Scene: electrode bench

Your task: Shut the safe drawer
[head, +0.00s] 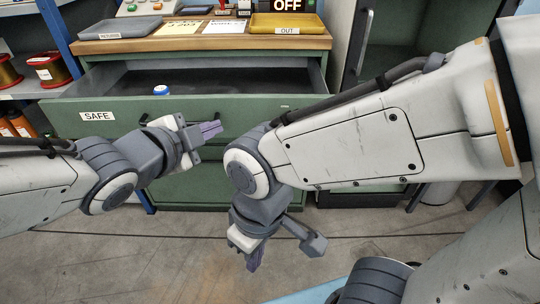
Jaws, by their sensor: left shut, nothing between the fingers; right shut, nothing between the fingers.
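The green safe drawer (62,120) is pulled open below the bench top. Its label "SAFE" shows on the front at the left, and a small blue and white item (161,90) lies inside. A dark handle on the drawer front is partly hidden by my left gripper (210,130). My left gripper is shut and empty, in front of the drawer front and pointing right; I cannot tell whether it touches. My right gripper (254,258) is shut and empty, pointing down, lower than the drawer and in front of the cabinet.
The wooden bench top (200,44) holds a grey tray (120,29) and a yellow tray (288,24) labelled "OUT". A shelf with spools (50,68) stands at the left. An open dark cabinet (400,50) stands at the right. Bare floor (180,250) lies in front.

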